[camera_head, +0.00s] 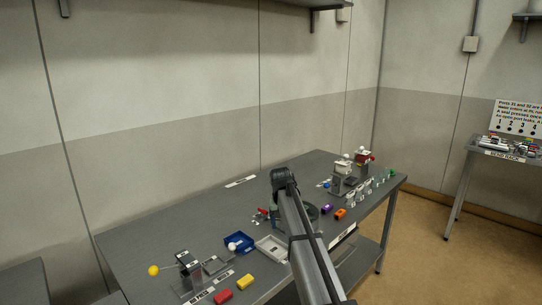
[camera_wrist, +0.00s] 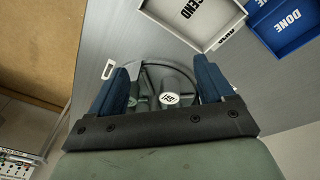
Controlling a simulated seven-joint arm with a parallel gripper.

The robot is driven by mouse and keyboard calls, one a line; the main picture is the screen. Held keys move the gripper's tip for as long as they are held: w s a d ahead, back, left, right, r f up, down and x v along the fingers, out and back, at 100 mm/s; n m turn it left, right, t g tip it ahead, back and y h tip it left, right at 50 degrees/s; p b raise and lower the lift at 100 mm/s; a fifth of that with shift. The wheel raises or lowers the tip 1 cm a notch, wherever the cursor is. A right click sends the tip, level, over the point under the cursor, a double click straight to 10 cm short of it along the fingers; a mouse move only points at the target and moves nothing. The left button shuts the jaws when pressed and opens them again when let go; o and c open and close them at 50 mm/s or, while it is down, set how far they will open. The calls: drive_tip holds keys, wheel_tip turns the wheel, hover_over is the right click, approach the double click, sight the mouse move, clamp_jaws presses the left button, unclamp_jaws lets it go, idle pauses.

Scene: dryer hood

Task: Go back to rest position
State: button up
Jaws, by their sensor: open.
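My gripper (camera_wrist: 162,70) shows in the wrist view as two blue fingers spread wide apart, with nothing clasped between them. Beyond the fingers is a round grey device (camera_wrist: 180,82) with a white-capped knob (camera_wrist: 170,99) at its middle. The fingers frame the knob in the picture; I cannot tell how far above it they are. In the head view my arm reaches over the middle of the table (camera_head: 150,222). It hides my fingers and part of the round device (camera_head: 309,212).
A white tray (camera_head: 271,250) marked SEND and a blue DONE tray (camera_head: 240,243) lie left of my arm. Red and yellow blocks (camera_head: 223,295) (camera_head: 245,282) lie at the front. Purple and orange blocks (camera_head: 327,209) (camera_head: 340,214) lie right, with small stands behind. The table's back left is clear.

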drive_tip(key=s+d+f+m, duration=0.1)
drive_tip(key=d, duration=1)
drive_tip(key=s+d+f+m, duration=0.1)
drive_tip(key=s+d, duration=0.1)
drive_tip(key=d, duration=0.9)
drive_tip(key=s+d+f+h, duration=0.1)
drive_tip(key=s+d+f, duration=0.3)
drive_tip(key=d+f, duration=0.25)
drive_tip(key=s+a+f+g+y, duration=0.15)
drive_tip(key=s+a+f, duration=0.35)
drive_tip(key=s+f, duration=0.85)
drive_tip(key=s+a+f+g, duration=0.3)
drive_tip(key=s+a+f, duration=0.2)
drive_tip(key=s+f, duration=0.9)
drive_tip(key=s+a+f+g, duration=0.1)
drive_tip(key=s+f, duration=0.3)
drive_tip(key=s, duration=0.6)
drive_tip(key=s+a+f+n+g, duration=0.1)
drive_tip(key=s+a+f, duration=0.2)
drive_tip(key=s, duration=0.7)
drive_tip(key=s+a+f+n+g, duration=0.1)
drive_tip(key=s+a+f+g, duration=0.1)
drive_tip(key=s+f, duration=0.5)
drive_tip(key=s, duration=0.3)
drive_tip(key=shift+s+a+f+y, duration=0.15)
drive_tip(key=shift+s+a+y, duration=0.15)
drive_tip(key=shift+a+y, duration=0.05)
